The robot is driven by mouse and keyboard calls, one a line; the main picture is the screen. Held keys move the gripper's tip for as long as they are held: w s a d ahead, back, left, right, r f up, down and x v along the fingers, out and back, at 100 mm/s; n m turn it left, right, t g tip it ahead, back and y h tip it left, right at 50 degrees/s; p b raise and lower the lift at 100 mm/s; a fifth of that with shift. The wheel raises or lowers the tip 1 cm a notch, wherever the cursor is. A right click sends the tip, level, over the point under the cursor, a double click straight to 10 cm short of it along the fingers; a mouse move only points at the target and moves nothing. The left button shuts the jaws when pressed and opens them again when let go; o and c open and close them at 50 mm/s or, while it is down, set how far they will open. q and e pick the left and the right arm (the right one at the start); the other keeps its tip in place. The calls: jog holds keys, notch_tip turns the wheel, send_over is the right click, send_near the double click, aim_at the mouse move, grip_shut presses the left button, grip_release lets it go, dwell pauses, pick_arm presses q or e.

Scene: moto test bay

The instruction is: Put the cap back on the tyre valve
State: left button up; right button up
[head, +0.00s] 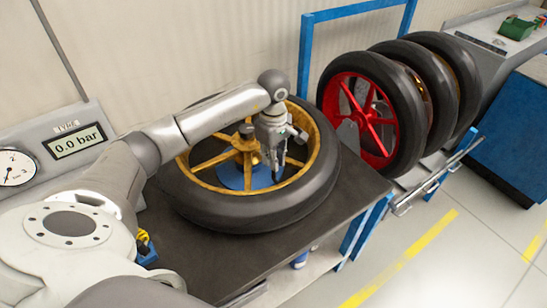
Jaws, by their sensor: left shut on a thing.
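A black tyre (240,212) on a gold spoked wheel (318,150) lies flat on the dark bench top. My left arm reaches over it from the left. My left gripper (277,176) points down inside the rim, right of the hub and over the blue disc (232,177). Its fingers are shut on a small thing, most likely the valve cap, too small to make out. The tyre valve cannot be made out; the gripper may hide it. My right gripper is not in view.
A gauge panel reading 0.0 bar (76,142) stands at the left. A red wheel (388,125) and further tyres stand upright on a rack at the right. The bench's front part (225,262) is clear. A blue-and-yellow item (146,250) sits near my arm.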

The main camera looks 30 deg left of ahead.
pick_arm(q)
jog(key=o, duration=0.7)
jog(key=shift+o, duration=0.4)
jog(key=o, duration=0.4)
jog(key=shift+r, duration=0.1)
jog(key=shift+r+p, duration=1.9)
jog(key=shift+r, duration=1.55)
jog(key=shift+c, duration=0.3)
grip_shut()
